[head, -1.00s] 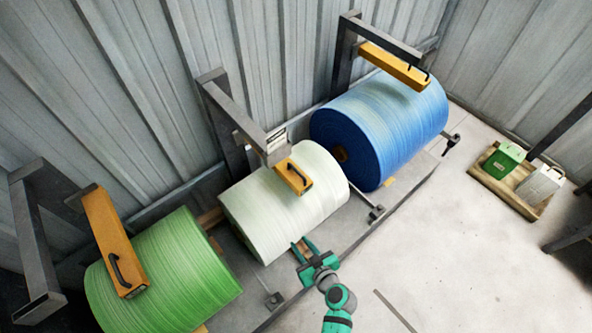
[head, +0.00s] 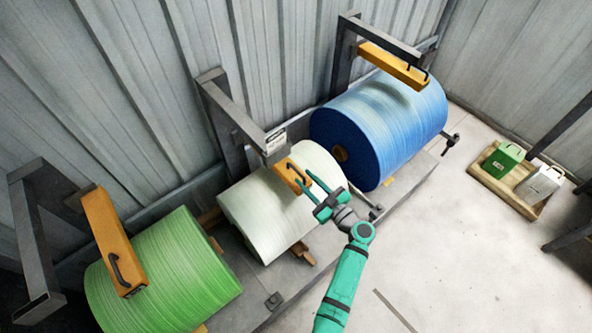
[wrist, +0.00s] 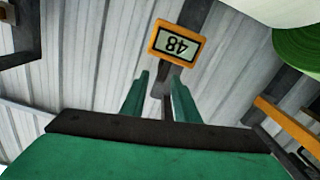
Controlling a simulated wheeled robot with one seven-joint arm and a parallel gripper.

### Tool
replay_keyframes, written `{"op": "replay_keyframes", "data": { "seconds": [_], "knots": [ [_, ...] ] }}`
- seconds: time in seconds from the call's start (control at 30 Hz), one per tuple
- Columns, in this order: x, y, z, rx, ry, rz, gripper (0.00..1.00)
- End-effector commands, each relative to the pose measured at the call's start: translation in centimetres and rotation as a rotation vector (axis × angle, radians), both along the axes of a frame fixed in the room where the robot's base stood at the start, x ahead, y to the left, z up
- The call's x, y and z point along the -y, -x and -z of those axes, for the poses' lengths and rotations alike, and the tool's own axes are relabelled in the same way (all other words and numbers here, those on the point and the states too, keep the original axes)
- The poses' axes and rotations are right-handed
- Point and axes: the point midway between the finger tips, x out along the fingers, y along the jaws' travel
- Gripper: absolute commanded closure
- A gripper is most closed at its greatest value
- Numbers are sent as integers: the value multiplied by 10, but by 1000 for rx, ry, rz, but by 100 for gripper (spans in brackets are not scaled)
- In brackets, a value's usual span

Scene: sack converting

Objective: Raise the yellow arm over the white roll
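The white roll (head: 272,205) lies between the green and blue rolls in the head view. Its yellow arm (head: 290,173) hangs low over it from a grey bracket, with a dark handle near its outer end. My gripper (head: 307,178) is open, its fingertips close to that handle. I cannot tell whether they touch it. In the wrist view my gripper (wrist: 158,95) has its green fingers apart, with nothing clearly held between them. Just beyond them is a yellow-edged face with an upside-down 48 (wrist: 177,44). The white roll's edge (wrist: 285,10) is at top right.
The green roll (head: 165,270) with its yellow arm (head: 113,240) is at left. The blue roll (head: 375,130) with its yellow arm (head: 394,65) is at right. Grey posts and brackets (head: 235,110) stand along the metal wall. Open floor (head: 440,250) lies at right front.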

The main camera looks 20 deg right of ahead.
Motion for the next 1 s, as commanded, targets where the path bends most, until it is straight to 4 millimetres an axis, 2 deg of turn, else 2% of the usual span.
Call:
{"op": "replay_keyframes", "data": {
  "seconds": [0.1,0.3,0.5,0.77,0.87,0.9,1.0],
  "knots": [
    [-8,-21,0,0,-1,-3,72],
    [-17,-45,0,-1,-1,-2,72],
    [-21,-54,1,-2,-1,-2,72],
    [-21,-54,1,-1,-1,-1,72],
    [-21,-54,1,-1,-1,-1,96],
    [-21,-54,1,-1,-1,-1,100],
    [-21,-54,1,-1,-1,-1,100]
  ]
}}
